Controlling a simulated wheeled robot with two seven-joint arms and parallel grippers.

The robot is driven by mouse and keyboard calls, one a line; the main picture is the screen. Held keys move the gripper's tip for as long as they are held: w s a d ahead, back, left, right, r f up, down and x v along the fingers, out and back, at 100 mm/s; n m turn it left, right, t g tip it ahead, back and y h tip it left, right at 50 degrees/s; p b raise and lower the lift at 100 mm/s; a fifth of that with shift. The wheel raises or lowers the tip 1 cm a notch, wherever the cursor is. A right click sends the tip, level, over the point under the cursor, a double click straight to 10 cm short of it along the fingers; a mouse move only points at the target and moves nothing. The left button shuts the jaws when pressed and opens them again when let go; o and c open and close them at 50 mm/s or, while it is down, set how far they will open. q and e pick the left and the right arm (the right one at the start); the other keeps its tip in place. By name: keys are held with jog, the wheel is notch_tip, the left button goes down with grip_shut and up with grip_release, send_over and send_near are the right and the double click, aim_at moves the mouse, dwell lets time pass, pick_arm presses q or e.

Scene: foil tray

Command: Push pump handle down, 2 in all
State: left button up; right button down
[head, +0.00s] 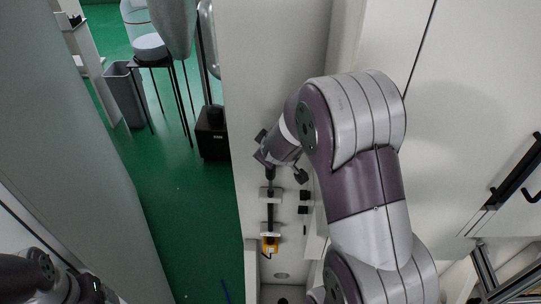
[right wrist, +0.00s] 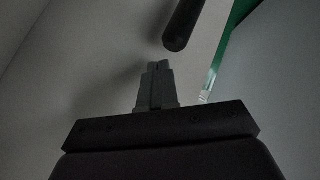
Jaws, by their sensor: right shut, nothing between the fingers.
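A black rod-like handle (head: 270,216) runs along the pale wall panel in the head view, between white brackets. A yellow part (head: 270,244) sits at its lower end. In the right wrist view a black rod with a rounded end (right wrist: 182,28) shows just beyond my fingertips, with a visible gap. I take it to be the pump handle. My right gripper (right wrist: 158,66) is shut and empty. In the head view its wrist is close to the handle's upper end, and its fingers cannot be made out. My left arm shows at the lower left corner, but its fingers do not.
Small black fittings (head: 304,202) sit on the panel just right of the handle. A white cabinet with a black bar handle (head: 516,172) is at the right. Green floor (head: 190,225) lies open to the left, with a grey bin (head: 122,94) and a black stand behind.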

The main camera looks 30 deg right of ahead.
jog(key=shift+f, duration=0.15)
jog(key=shift+f, duration=0.3)
jog(key=shift+s+f+b, duration=0.1)
jog(key=shift+f+b, duration=2.25)
jog(key=shift+f, duration=0.3)
dwell(2.1)
jog(key=shift+r, duration=0.15)
jog(key=shift+r+p, duration=2.9)
jog(key=shift+p, duration=0.25)
notch_tip(320, 180, up, 5)
jog(key=p, duration=0.5)
jog(key=shift+r+p, duration=0.15)
jog(key=shift+p, duration=0.15)
